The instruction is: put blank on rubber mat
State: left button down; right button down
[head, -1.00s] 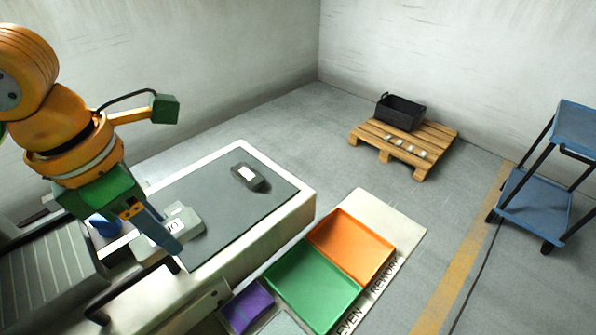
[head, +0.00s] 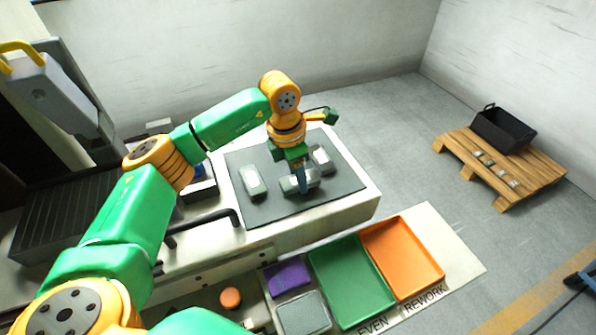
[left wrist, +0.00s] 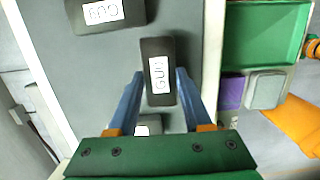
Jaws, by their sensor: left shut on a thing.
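A dark grey rubber mat (head: 330,195) lies on the light bench top. My left gripper (head: 303,186) is over the middle of the mat, shut on a grey blank (head: 291,184). In the left wrist view this blank (left wrist: 157,85) has a white lettered label and sits between the blue fingers (left wrist: 158,76). I cannot tell whether it touches the mat. A second blank (head: 252,181) lies on the mat to the left. A third blank (head: 321,157) lies behind and right of the gripper; it also shows in the left wrist view (left wrist: 125,12). My right gripper is not seen.
In front of the bench are a purple tray (head: 288,277), a grey pad (head: 303,313), a green tray (head: 350,285) and an orange tray (head: 402,257). A black handle (head: 205,221) stands at the bench's left front. The mat's right end is clear.

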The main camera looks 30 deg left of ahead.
aim_at(291, 182)
pick_arm(q)
jog(key=shift+f, duration=0.3)
jog(key=shift+w+f, duration=0.1)
jog(key=shift+f, duration=0.05)
jog(key=shift+f, duration=0.2)
jog(key=shift+c, duration=1.7)
grip_release()
jog(key=shift+r, duration=0.1)
jog(key=shift+r, duration=0.15)
notch_tip(291, 182, up, 12)
jog(key=s+a+b, duration=0.1)
jog(key=b, duration=0.1)
jog(key=shift+s, duration=0.25)
